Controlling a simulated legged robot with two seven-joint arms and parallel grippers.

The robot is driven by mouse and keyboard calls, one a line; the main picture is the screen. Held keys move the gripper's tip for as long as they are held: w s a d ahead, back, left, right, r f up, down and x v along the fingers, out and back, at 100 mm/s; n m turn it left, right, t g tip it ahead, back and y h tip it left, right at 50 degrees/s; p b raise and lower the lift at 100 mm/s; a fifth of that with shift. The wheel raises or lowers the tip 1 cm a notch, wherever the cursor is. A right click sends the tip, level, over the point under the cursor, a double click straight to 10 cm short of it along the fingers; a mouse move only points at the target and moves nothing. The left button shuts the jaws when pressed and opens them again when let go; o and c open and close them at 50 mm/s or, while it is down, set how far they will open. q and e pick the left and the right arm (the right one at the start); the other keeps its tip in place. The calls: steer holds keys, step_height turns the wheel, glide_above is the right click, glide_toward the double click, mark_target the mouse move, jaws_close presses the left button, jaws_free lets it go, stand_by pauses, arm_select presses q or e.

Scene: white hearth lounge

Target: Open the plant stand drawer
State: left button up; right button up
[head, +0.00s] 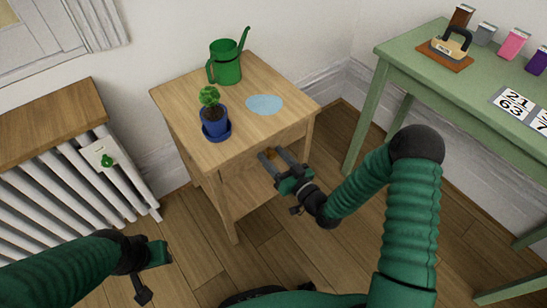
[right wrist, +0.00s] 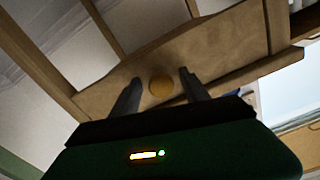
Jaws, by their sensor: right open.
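The wooden plant stand (head: 185,105) stands at the middle of the head view. My right gripper (head: 272,154) is open at the drawer front. In the right wrist view its two fingers (right wrist: 158,90) stand on either side of the knob, with gaps visible. My left gripper (head: 148,272) is low at the left, away from the stand; its jaw state is unclear.
On the stand are a green watering can (head: 226,68), a potted plant in a blue pot (head: 214,122) and a light blue patch (head: 264,105). A radiator (head: 80,160) stands at left. A green table (head: 440,70) with several items stands at right. The floor before the stand is clear.

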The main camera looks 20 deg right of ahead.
jaws_close()
stand_by(1.4)
